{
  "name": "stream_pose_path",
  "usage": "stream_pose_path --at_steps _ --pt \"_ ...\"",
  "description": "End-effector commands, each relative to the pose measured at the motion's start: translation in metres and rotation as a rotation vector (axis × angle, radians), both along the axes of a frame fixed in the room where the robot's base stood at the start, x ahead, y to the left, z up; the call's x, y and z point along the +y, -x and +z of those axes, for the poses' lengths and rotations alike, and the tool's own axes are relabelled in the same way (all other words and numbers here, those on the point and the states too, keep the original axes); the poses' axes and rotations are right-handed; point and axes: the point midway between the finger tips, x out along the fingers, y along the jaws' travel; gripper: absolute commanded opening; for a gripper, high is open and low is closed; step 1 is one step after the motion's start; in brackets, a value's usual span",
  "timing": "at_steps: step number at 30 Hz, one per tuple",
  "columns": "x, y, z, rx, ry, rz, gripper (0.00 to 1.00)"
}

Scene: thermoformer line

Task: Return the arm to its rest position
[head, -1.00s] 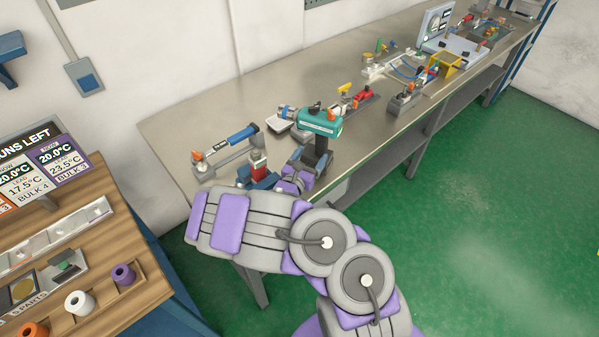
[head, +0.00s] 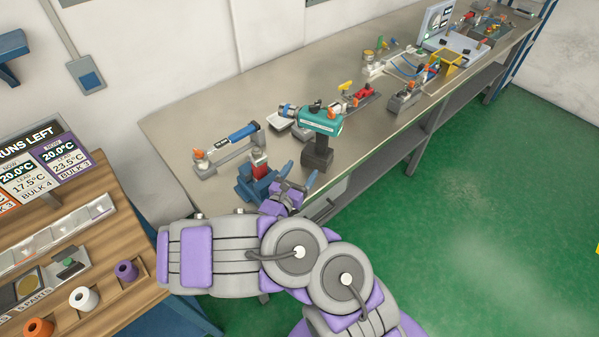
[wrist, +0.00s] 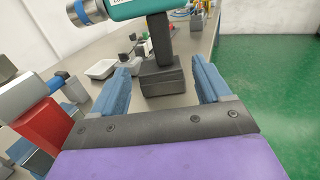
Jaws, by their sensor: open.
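My gripper (head: 298,178) is at the near edge of the steel bench, at the end of my purple and grey arm. It is open, with its two blue fingers spread and nothing between them. In the wrist view the open gripper (wrist: 162,88) faces the black base of a teal power tool (wrist: 161,76), which stands upright a little beyond the fingertips. In the head view the teal tool (head: 321,122) is just behind my gripper. My arm is bent and reaches out over the floor in front of the bench.
A blue vise with a red part (head: 260,172) stands close left of my gripper. A blue-handled tool on a grey holder (head: 228,147) lies behind it. A wooden parts table (head: 120,300) with coloured spools is at left. Open green floor (head: 450,240) lies at right.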

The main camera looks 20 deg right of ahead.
Motion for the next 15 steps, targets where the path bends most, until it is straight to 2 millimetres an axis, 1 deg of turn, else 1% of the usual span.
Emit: stream_pose_path --at_steps 7,10,11,13,14,15 --pt "0.0 0.0 0.0 0.0 0.0 -0.001 0.77" --pt "-0.005 0.001 0.008 -0.02 -0.005 -0.022 0.77" --pt "-0.009 0.002 0.013 -0.035 -0.008 -0.037 0.77" --pt "-0.021 0.007 0.031 -0.081 -0.021 -0.087 0.77" --pt "-0.028 0.01 0.041 -0.11 -0.029 -0.119 0.77" --pt "-0.038 0.016 0.056 -0.152 -0.043 -0.165 0.77"
